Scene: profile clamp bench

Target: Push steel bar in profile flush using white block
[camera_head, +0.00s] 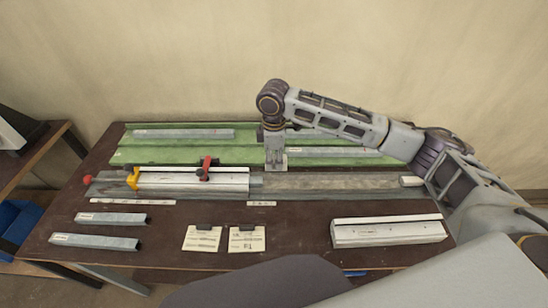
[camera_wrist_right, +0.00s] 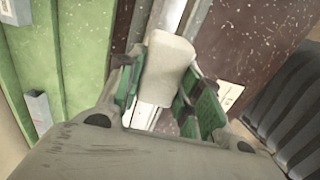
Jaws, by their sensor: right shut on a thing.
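My right gripper (camera_head: 275,164) is over the bench, pointing down, just behind the right end of the light aluminium profile (camera_head: 215,184). In the right wrist view the gripper (camera_wrist_right: 168,92) has its green pads on either side of the white block (camera_wrist_right: 168,65) and is shut on it. The block is above a shiny metal strip, and I cannot tell whether it touches it. In the head view the block is hard to make out between the fingers. A short grey piece (camera_head: 256,183) shows at the profile's right end, possibly the steel bar. My left gripper is not in view.
A yellow clamp (camera_head: 133,179) and a red-handled clamp (camera_head: 206,168) sit on the profile. A grey rail (camera_head: 340,184) runs right to a pale end piece (camera_head: 412,181). Green trays stand behind.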

